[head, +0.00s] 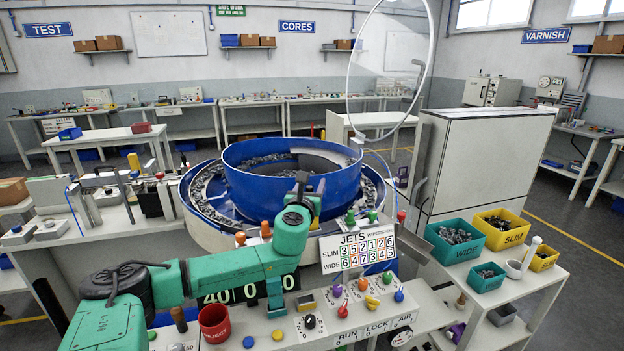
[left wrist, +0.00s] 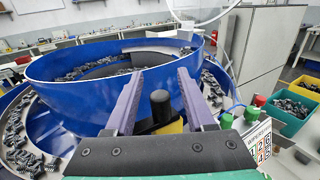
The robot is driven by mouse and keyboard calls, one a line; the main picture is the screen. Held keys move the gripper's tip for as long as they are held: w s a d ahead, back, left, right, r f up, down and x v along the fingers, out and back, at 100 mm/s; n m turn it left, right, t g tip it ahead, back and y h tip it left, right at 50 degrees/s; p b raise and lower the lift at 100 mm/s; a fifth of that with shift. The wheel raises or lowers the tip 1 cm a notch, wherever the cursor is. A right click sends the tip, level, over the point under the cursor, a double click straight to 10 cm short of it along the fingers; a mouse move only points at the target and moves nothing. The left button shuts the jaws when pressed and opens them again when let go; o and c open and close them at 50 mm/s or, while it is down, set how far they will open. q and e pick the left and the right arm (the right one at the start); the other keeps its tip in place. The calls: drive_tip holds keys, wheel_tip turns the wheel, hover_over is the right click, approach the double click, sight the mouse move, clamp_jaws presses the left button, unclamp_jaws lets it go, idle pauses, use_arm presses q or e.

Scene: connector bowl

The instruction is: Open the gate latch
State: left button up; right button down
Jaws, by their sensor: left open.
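My left gripper (head: 303,183) is at the front wall of the big blue bowl (head: 235,178), its arm coming in from the left. In the left wrist view the two purple-grey fingers of my left gripper (left wrist: 159,76) are apart. A black upright knob (left wrist: 160,104) on a yellow base (left wrist: 171,127) stands between them, with gaps at its sides. It looks like the gate latch, but I cannot be sure. In the head view the gripper mostly hides it; a bit of yellow (head: 316,222) shows beside the wrist. My right gripper is not in view.
A jets number card (head: 358,248) stands right of my left wrist. Green and red caps (head: 372,216) rise behind it. The front panel holds coloured knobs and a red reject cup (head: 214,322). Part bins (head: 455,240) stand at right. A clear round lid (head: 388,60) is raised above the bowl.

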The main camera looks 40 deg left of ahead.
use_arm(q)
drive_tip(key=shift+w+a, duration=0.15)
drive_tip(key=shift+w, duration=0.2)
drive_tip(key=shift+s, duration=0.1)
clamp_jaws()
